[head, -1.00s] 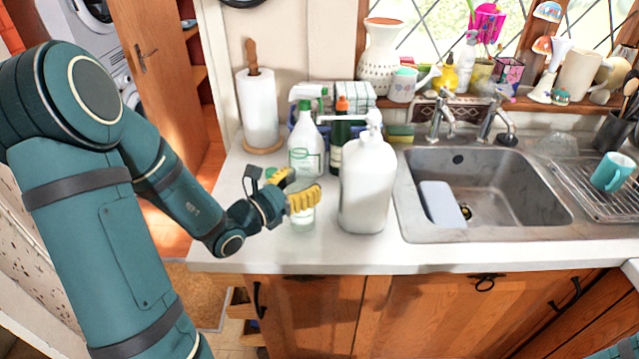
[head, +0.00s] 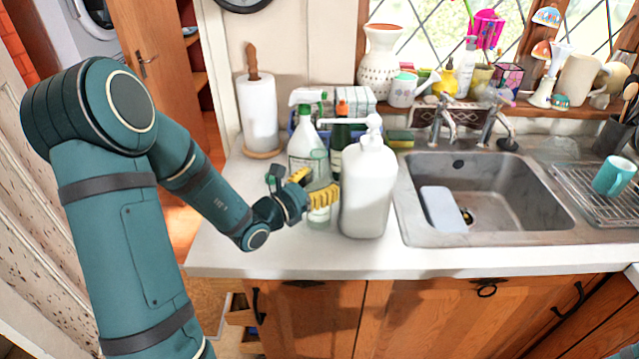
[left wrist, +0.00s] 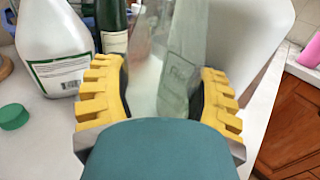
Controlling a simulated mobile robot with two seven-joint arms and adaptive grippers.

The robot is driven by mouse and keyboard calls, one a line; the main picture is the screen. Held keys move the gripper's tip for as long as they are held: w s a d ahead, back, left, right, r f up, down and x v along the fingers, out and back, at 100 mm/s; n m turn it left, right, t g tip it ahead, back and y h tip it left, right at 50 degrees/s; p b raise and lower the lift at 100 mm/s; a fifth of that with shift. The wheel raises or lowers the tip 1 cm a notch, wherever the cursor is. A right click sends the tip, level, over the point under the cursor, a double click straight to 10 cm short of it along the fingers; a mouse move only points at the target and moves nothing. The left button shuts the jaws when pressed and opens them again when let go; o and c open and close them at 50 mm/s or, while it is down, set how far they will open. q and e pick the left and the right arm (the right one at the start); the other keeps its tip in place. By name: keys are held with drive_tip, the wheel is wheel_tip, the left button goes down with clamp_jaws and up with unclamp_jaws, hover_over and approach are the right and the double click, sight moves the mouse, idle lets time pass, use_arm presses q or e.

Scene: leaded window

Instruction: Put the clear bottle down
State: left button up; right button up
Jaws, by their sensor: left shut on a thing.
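The clear bottle (head: 318,159) is see-through and faintly green. It stands roughly upright between the yellow fingers of my left gripper (head: 312,187), just left of the large white pump bottle (head: 367,190). In the left wrist view the clear bottle (left wrist: 165,65) fills the gap between the fingers of the left gripper (left wrist: 163,95), which is shut on it. My right gripper is not in view.
A white spray bottle (head: 301,136) and a dark green bottle (head: 341,134) stand close behind. A paper towel roll (head: 257,115) is at the back left. A green cap (left wrist: 14,117) lies on the worktop. The sink (head: 500,195) is to the right. The worktop's front left is clear.

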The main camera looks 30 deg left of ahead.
use_arm(q)
drive_tip(key=o, duration=1.3)
drive_tip(key=shift+r, duration=0.15)
drive_tip(key=shift+p+v, duration=3.35)
drive_tip(key=shift+v, duration=2.7)
